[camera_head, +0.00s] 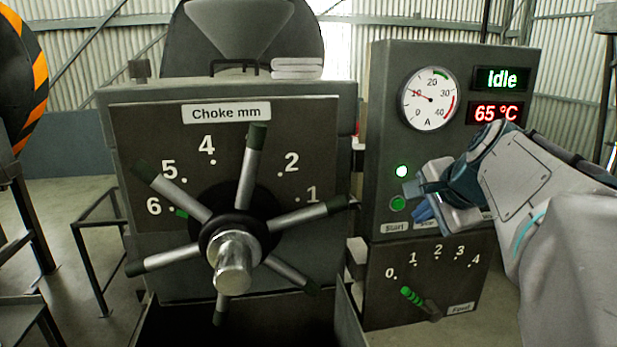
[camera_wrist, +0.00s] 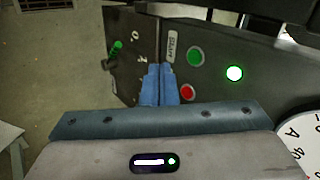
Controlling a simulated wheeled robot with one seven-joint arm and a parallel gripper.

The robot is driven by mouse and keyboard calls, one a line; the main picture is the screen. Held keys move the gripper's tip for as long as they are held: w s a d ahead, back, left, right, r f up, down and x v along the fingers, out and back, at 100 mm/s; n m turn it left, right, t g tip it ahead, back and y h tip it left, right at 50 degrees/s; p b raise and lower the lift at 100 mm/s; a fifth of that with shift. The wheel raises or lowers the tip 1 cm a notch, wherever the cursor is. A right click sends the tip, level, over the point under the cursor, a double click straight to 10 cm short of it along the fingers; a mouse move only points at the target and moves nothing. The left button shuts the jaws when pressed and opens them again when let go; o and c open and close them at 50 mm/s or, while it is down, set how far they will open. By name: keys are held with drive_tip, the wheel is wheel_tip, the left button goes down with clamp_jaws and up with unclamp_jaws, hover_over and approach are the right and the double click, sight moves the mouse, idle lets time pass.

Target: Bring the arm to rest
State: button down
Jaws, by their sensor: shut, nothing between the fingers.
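My gripper (camera_head: 424,209) is at the right in the head view, in front of the control box (camera_head: 385,75), close to the start and stop buttons. Its blue fingers (camera_wrist: 160,85) are together in the wrist view, with nothing between them. In the wrist view a green button (camera_wrist: 195,56), a lit green lamp (camera_wrist: 234,73) and a red button (camera_wrist: 187,92) show beside the fingertips. I cannot tell whether the fingers touch the panel. My arm reaches in from the right edge of the head view.
The choke handwheel (camera_head: 233,262) with several spokes sticks out at the left. A feed lever (camera_head: 420,302) sits low on the control box. A gauge (camera_head: 429,98) and displays reading Idle (camera_head: 502,79) and 65 °C (camera_head: 495,112) are above. Floor shows at the lower left.

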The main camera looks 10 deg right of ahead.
drive_tip(key=s+a+f+n+g, duration=0.2)
drive_tip(key=s+a+f+n, duration=0.4)
drive_tip(key=s+f+n, duration=0.2)
drive_tip(key=s+a+f+n+g, duration=0.3)
drive_tip(key=s+a+f+n, duration=0.4)
drive_tip(key=f, duration=0.4)
drive_tip(key=shift+s+f+n+h, duration=0.3)
drive_tip(key=shift+s+f+n, duration=0.1)
drive_tip(key=shift+s, duration=0.1)
drive_tip(key=shift+d, duration=0.15)
